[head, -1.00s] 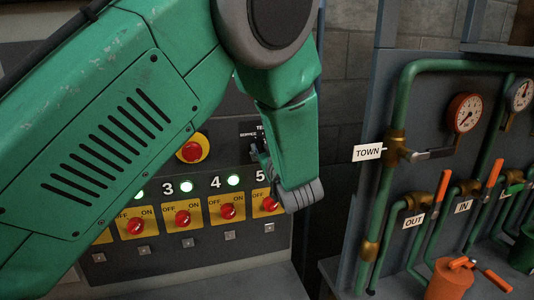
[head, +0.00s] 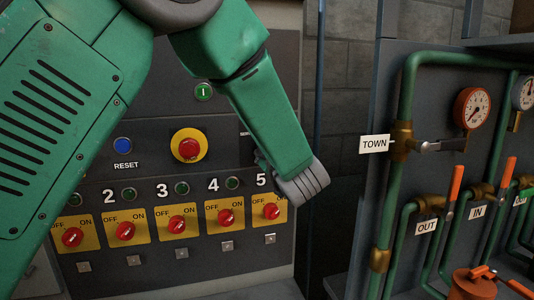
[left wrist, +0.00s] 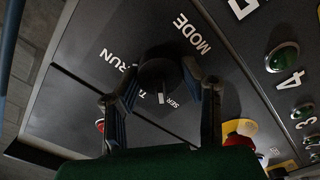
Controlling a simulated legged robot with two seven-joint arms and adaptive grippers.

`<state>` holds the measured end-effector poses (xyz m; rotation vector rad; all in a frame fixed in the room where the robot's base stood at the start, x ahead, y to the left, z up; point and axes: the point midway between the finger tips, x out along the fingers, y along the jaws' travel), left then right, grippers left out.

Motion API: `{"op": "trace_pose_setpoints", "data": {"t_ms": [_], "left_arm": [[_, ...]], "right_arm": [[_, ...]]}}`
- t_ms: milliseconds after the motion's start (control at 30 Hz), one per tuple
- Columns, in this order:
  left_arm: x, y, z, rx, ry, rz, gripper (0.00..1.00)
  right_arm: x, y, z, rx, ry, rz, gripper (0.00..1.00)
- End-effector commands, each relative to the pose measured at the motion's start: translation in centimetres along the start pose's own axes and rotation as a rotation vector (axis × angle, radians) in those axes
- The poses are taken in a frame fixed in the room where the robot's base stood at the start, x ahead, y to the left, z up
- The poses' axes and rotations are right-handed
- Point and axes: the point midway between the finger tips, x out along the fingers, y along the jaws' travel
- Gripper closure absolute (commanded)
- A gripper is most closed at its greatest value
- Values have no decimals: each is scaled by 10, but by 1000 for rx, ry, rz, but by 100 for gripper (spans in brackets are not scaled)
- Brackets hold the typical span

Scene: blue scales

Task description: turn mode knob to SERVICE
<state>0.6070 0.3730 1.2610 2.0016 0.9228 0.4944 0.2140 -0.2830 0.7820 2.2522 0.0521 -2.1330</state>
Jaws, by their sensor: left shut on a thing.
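The mode knob (left wrist: 160,72) is dark and round, with a white pointer mark, in the middle of the left wrist view. Its mark lies beside the partly covered SERVICE label (left wrist: 173,102). The MODE label (left wrist: 192,33) and RUN label (left wrist: 130,75) also show. My left gripper (left wrist: 158,80) has its two fingers on either side of the knob and is shut on it. In the head view my left gripper (head: 262,160) is at the panel above switch 5, and its wrist hides the knob. My right gripper is not in view.
A red emergency button (head: 189,148) on a yellow disc and a blue RESET button (head: 123,145) sit left of my gripper. Several red switches (head: 177,224) line up below. Green pipes (head: 405,100), valves and a gauge (head: 471,109) stand at the right.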

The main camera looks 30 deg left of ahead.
Motion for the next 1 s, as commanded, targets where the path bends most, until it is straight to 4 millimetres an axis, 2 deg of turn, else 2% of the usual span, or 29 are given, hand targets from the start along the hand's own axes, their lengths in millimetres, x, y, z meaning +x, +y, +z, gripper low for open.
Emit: {"op": "trace_pose_setpoints", "data": {"t_ms": [500,533,567,867,1000], "left_arm": [[1,4,0,-22,0,7,93],[0,4,0,-21,0,7,54],[0,4,0,-21,0,7,44],[-3,2,-2,-19,1,4,44],[-12,2,-2,-18,0,5,44]], "right_arm": [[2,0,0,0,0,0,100],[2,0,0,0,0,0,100],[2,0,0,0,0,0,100],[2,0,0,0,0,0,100],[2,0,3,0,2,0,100]]}}
